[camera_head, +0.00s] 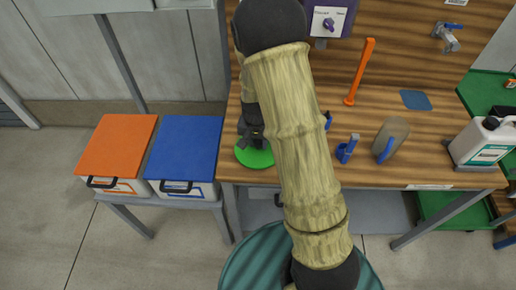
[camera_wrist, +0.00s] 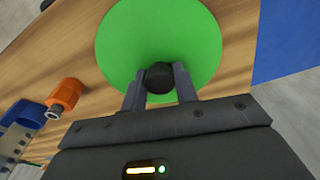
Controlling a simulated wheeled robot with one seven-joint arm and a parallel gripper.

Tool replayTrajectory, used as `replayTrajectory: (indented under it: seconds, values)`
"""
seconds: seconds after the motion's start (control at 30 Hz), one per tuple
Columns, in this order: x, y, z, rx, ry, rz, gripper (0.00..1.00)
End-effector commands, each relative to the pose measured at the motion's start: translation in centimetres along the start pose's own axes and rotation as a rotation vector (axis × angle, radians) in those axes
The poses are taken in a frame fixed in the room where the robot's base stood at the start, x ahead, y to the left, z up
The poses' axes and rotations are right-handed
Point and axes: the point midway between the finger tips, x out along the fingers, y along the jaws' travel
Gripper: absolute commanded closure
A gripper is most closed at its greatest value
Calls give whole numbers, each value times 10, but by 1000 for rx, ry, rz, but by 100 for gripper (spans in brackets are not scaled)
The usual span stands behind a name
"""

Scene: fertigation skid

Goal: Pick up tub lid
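The tub lid is a flat green disc (camera_wrist: 190,35) with a round black knob (camera_wrist: 160,77) in its middle. In the head view the lid (camera_head: 255,157) is at the left front corner of the wooden bench. My gripper (camera_wrist: 160,80) has one finger on each side of the knob, and both fingers appear to press against it. In the head view my gripper (camera_head: 256,140) is over the lid, partly hidden by my arm. I cannot tell whether the lid touches the bench top.
An orange-lidded bin (camera_head: 118,146) and a blue-lidded bin (camera_head: 184,147) stand left of the bench (camera_head: 375,178).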

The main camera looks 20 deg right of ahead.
Motion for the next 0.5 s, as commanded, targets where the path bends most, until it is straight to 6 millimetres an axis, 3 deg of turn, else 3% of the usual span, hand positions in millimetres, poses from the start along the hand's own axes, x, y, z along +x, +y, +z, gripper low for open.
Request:
replayTrajectory:
  seconds: [0.33, 0.5]
  values:
    - [-2, 0, 0, 0, 1, 0, 93]
    - [-15, -1, -3, -1, 3, -2, 93]
